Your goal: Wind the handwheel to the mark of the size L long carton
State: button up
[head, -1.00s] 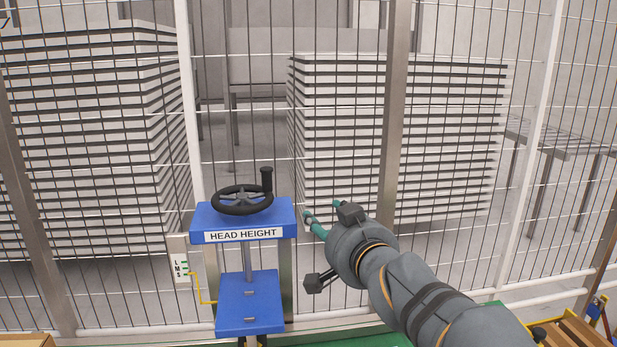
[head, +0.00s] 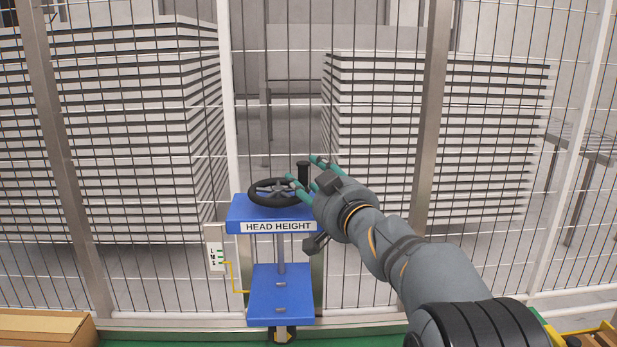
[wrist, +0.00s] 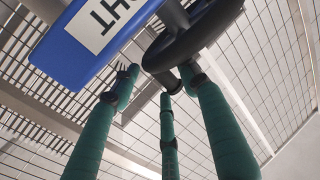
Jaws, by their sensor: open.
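The black handwheel (head: 262,200) lies flat on a blue stand (head: 238,215) labelled HEAD HEIGHT; its upright black crank handle (head: 303,174) is at the right of the rim. My gripper (head: 305,169) is open at the handle, with green fingers on either side of it in the head view; contact cannot be told. In the wrist view the wheel (wrist: 205,35) is just beyond the spread fingers (wrist: 150,88). A white scale plate (head: 215,257) carries L, M and S from top to bottom. A yellow pointer (head: 231,275) reaches its lower part, around S; the exact mark is too small to read.
A wire mesh fence with metal posts (head: 436,120) stands behind the stand. Stacks of pale sheets (head: 130,130) are beyond it. A cardboard box (head: 45,325) is at the lower left, and a wooden pallet (head: 590,338) at the lower right.

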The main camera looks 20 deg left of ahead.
jog(key=shift+w+a, duration=0.15)
jog(key=shift+w, duration=0.1)
jog(key=shift+c, duration=0.4)
jog(key=c, duration=1)
